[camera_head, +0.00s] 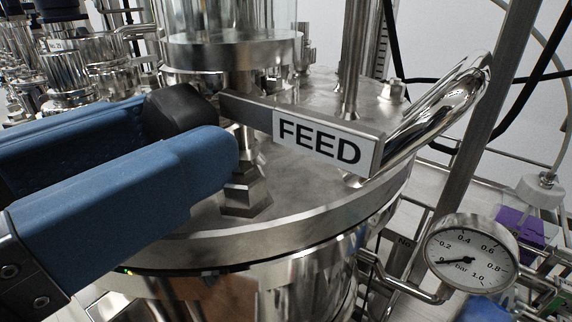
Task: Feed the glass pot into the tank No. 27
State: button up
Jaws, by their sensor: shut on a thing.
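The glass pot (230,18) is a clear cylinder on a steel flange at the top centre. Its upper part is cut off by the picture edge. It stands above the domed steel lid of the tank (300,222). A flat lever marked FEED (320,141) reaches out to the right below the pot, above the lid. My gripper (213,127), with blue fingers, comes in from the left. It is shut on the lever's left end, near the valve stem. The gripped part is partly hidden by the fingers. The tank's full number is not readable.
A bent steel pipe (440,108) rises just right of the lever's tip. An upright steel rod (356,55) stands behind the lever. A pressure gauge (470,258) at lower right reads near 0 bar. More steel vessels (75,65) crowd the upper left.

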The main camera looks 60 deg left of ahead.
jog(key=shift+m+b, duration=1)
jog(key=shift+b, duration=0.05)
jog(key=o, duration=1)
jog(key=shift+o, duration=0.2)
jog(key=v, duration=0.7)
jog(key=shift+s, duration=0.4)
